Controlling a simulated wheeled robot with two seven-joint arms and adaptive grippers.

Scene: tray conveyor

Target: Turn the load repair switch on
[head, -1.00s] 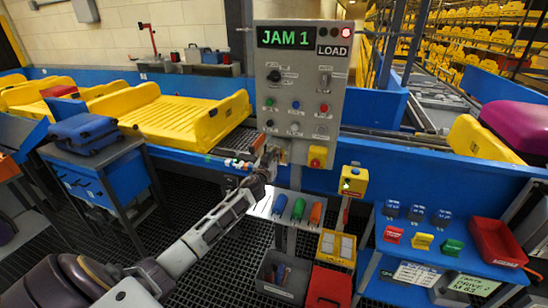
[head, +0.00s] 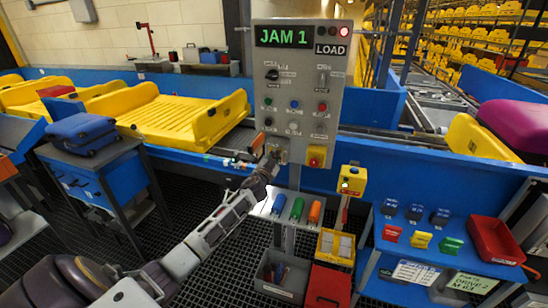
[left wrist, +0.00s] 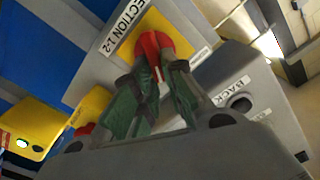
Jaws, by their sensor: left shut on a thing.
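A grey control panel (head: 306,55) stands upright with a green "JAM 1" display and a "LOAD" sign. It carries a black rotary knob (head: 273,75), a lever switch (head: 323,80), coloured buttons and a red knob on yellow (head: 316,156). My left gripper (head: 273,152) is at the panel's lower left corner. In the left wrist view its fingers (left wrist: 157,84) are shut on a red switch handle (left wrist: 152,44) on a yellow plate labelled "...ECTION 1-2". The fingers hide part of the handle. I cannot read a label naming the load repair switch. My right gripper is not in view.
A yellow box (head: 353,180) hangs right of the panel post. Blue, green and orange cylinders lie on a small shelf (head: 265,207) below. A blue conveyor wall (head: 400,155) runs behind, with yellow trays (head: 185,115). A blue side table (head: 405,250) stands right.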

